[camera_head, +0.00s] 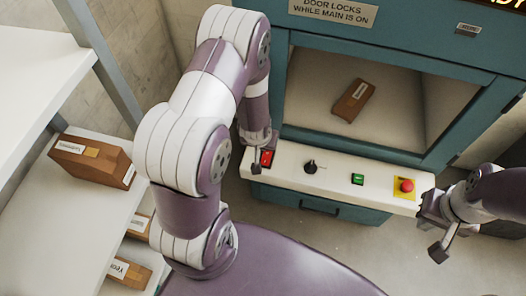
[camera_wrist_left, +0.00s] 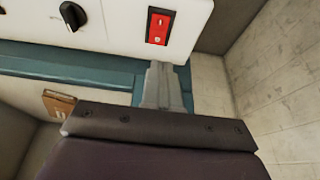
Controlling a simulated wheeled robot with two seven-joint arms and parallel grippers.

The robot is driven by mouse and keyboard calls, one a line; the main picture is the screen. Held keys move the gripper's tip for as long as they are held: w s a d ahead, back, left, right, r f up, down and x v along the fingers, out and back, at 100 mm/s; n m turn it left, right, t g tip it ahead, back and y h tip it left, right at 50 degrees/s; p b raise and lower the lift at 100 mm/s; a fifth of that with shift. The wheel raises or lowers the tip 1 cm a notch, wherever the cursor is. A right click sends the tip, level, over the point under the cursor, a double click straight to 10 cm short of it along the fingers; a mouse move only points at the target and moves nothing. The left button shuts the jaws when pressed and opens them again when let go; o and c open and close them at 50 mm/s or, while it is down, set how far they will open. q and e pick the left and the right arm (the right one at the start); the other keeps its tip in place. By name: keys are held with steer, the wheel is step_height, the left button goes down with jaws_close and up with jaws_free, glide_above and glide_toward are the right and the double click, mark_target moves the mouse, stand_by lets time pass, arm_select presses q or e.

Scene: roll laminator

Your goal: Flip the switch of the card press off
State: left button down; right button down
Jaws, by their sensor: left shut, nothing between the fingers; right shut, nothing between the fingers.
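The card press (camera_head: 277,85) is a teal cabinet with a window and a white control panel (camera_head: 335,181) along its front. A red rocker switch (camera_head: 267,158) sits at the panel's left end; it also shows in the left wrist view (camera_wrist_left: 158,27). I cannot tell which side of the rocker is pressed. My left gripper (camera_head: 256,167) is shut and empty, its tips close beside the switch; in the left wrist view its fingers (camera_wrist_left: 160,70) end just below it. Contact cannot be told. My right gripper (camera_head: 438,247) is shut and empty near the panel's right end.
The panel also carries a black knob (camera_head: 310,167), a green button (camera_head: 357,179) and a red emergency button (camera_head: 406,186) on yellow. A brown box (camera_head: 353,100) lies behind the window. Shelves with several boxes (camera_head: 92,160) stand at left.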

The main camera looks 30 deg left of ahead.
mark_target(266, 153)
arm_select(q)
steer(key=shift+w+b+x, duration=0.15)
steer(key=shift+b+x, duration=0.3)
steer(key=shift+x, duration=2.1)
steer(key=shift+w+b+x, duration=0.15)
steer(key=shift+b+x, duration=0.25)
steer(key=shift+x, duration=2.15)
arm_select(e)
steer(key=shift+f, duration=1.9)
arm_select(q)
steer(key=shift+f+b, duration=0.25)
steer(key=shift+b, duration=0.05)
steer(key=shift+r, duration=0.2)
arm_select(e)
steer(key=shift+f, duration=0.15)
arm_select(q)
steer(key=shift+s, duration=0.1)
